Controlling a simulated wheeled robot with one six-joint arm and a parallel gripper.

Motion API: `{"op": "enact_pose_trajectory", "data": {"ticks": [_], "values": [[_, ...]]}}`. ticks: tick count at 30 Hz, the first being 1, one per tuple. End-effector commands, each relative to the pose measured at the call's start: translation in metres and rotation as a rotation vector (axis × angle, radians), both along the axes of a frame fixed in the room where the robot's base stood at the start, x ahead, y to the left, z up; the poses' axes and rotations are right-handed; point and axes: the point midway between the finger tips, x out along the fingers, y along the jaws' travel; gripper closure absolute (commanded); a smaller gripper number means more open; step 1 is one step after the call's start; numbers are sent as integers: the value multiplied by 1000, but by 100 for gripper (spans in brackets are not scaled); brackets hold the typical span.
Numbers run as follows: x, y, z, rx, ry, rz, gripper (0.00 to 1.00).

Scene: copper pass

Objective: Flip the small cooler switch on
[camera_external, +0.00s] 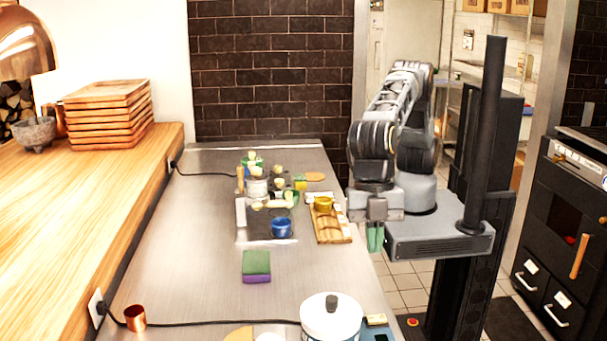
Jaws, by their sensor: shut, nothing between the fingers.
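My gripper (376,238) has green fingers and points down at the right edge of the steel counter. It is shut and empty, well apart from the things at the front. A round white lidded appliance (318,318) with a dark knob stands at the front of the counter. It may be the small cooler, but I cannot tell for sure. A small tan piece (376,320) and a blue piece lie just right of it. I cannot make out a switch or its position. The lower part of the appliance is cut off by the frame.
A grey tray (241,232) with a blue cup (281,227) and several small items stands mid-counter. A wooden board (333,238) holds a yellow cup (323,203). A green and purple sponge (256,266), a copper cup (135,317) and a black cord lie nearer the front.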

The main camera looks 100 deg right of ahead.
Motion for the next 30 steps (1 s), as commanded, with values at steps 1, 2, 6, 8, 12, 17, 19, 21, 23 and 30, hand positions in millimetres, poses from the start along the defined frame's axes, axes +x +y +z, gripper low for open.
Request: {"op": "enact_pose_trajectory", "data": {"ticks": [1, 2, 6, 8, 12, 17, 19, 21, 23, 30], "values": [[2, 4, 13, 24, -16, 30, 100], [2, 5, 15, 27, -20, 49, 100], [0, 5, 7, 15, -22, 98, 100], [0, 6, 1, 14, -22, 102, 100], [0, 12, -20, 12, -22, 101, 100], [0, 21, -50, 12, -22, 100, 100], [0, 24, -62, 12, -23, 100, 100], [0, 28, -74, 13, -23, 100, 100], [-1, 31, -84, 13, -24, 99, 100], [-1, 30, -111, 14, -23, 97, 100]]}}
